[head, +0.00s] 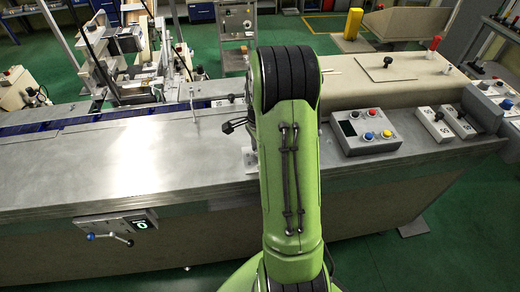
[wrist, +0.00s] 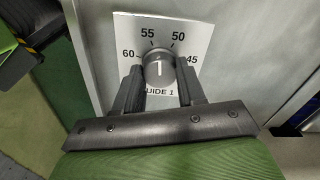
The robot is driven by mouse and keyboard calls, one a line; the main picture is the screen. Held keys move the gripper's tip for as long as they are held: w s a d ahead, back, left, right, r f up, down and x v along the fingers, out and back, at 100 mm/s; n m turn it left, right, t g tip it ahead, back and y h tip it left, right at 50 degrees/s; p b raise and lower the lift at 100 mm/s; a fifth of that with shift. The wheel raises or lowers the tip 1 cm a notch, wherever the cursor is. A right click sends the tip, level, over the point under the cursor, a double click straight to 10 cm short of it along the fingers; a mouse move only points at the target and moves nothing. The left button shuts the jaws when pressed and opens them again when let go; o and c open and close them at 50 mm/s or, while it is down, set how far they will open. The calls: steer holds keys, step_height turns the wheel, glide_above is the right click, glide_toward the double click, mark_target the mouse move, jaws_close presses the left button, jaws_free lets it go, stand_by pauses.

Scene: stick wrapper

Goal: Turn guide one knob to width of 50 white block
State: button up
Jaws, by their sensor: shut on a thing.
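The plate reads 60, 55, 50, 45 around the knob, with "GUIDE 1" partly covered below. My gripper (wrist: 159,74) has one finger on each side of the knob and is shut on it. No clear pointer mark shows on the knob. In the head view my green arm hides the gripper and knob.
A grey control box (head: 366,130) with coloured buttons stands on the metal table (head: 130,165) right of my arm. A front panel (head: 120,224) with a small display and a lever handle (head: 112,238) sticks out at the left. Green floor lies beyond.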

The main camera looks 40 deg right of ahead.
steer(key=m, duration=0.5)
steer(key=shift+m, duration=0.7)
steer(key=o, duration=1.1)
steer(key=shift+c, duration=0.2)
step_height(320, 180, up, 16)
steer(key=p, duration=0.2)
steer(key=shift+f, duration=0.1)
